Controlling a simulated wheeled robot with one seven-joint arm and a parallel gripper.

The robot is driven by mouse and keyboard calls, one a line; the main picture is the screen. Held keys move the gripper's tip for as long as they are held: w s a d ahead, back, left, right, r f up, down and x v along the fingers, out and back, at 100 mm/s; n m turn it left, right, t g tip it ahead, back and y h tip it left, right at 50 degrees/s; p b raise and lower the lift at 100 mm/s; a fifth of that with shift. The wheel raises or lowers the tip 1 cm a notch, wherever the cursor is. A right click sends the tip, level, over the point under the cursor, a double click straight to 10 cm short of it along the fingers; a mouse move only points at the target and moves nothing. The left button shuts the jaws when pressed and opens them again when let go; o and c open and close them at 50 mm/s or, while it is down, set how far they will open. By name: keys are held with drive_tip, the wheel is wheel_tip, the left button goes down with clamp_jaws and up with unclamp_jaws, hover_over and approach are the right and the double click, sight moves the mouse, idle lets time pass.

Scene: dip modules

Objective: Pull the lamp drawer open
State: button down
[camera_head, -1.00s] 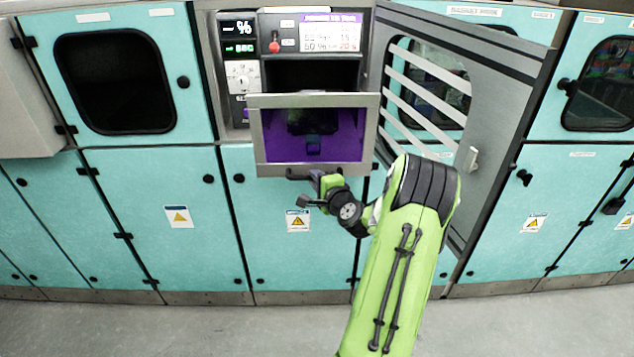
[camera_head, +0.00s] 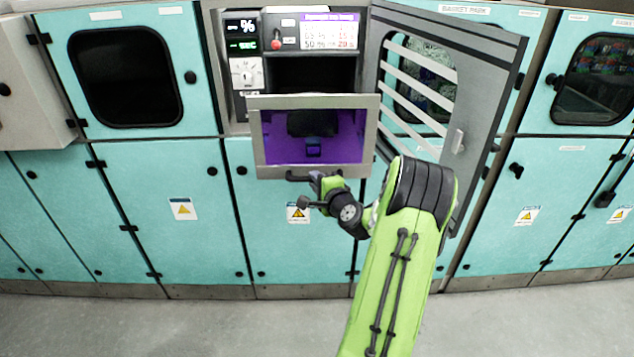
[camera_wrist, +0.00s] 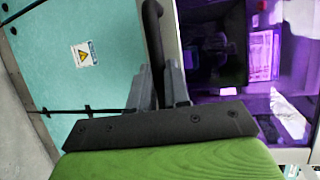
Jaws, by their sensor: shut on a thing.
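The lamp drawer (camera_head: 251,130) has a grey frame and a window glowing purple. It stands out from the machine, below its control panel, in the head view. A dark bar handle (camera_head: 298,178) runs along its lower edge. My gripper (camera_head: 316,181) is at the right part of this handle. In the wrist view the handle (camera_wrist: 152,35) passes down between the two fingers of my gripper (camera_wrist: 158,88), which are shut on it. The purple-lit inside (camera_wrist: 245,100) shows to the right there. The exact finger contact is partly hidden by the fingers.
A grey slatted door (camera_head: 485,100) stands open to the right of the drawer, close to my arm. Teal cabinets (camera_head: 175,215) line the wall on both sides. The grey floor (camera_head: 180,325) in front is clear.

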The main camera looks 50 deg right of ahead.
drive_tip(key=c, duration=1.1)
unclamp_jaws()
drive_tip(key=b+v, duration=0.3)
drive_tip(key=v, duration=1.2)
drive_tip(key=shift+s+a+b, duration=0.15)
drive_tip(key=shift+s+b, duration=0.2)
drive_tip(key=shift+r, duration=0.1)
